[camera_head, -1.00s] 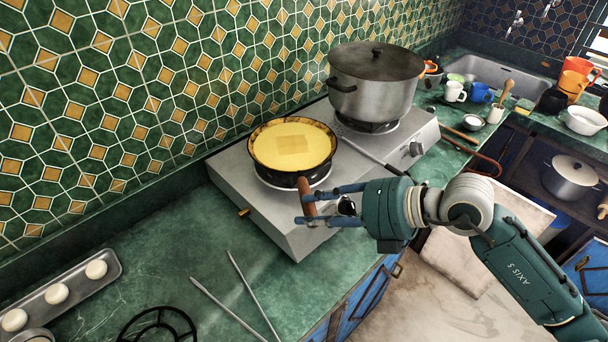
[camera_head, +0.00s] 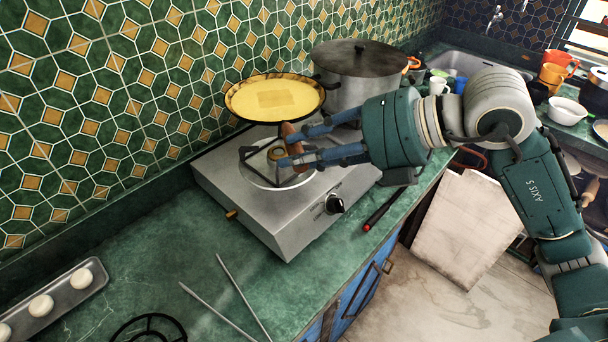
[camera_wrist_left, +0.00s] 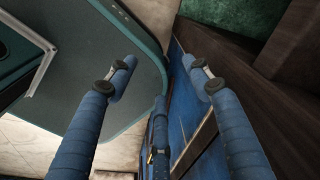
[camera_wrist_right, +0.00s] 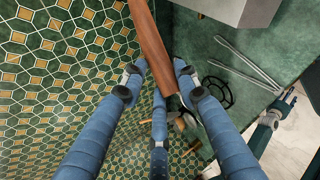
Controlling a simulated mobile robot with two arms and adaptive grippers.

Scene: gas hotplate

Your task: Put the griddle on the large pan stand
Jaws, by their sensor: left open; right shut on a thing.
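The griddle (camera_head: 256,120) is a dark round pan with a yellow filling (camera_head: 272,98) and a wooden handle (camera_head: 291,135). A black pan stand (camera_head: 258,152) sits on that burner. A round black stand (camera_head: 150,327) lies on the counter, cut by the lower edge. My left gripper (camera_wrist_left: 160,68) is open and empty, in its wrist view only.
A large lidded pot (camera_head: 365,70) stands on the hotplate (camera_head: 285,222) just right of the griddle. Tongs (camera_head: 235,295) and a tray of white rounds (camera_head: 60,290) lie on the green counter. The tiled wall is close behind the griddle. Cups crowd the back right.

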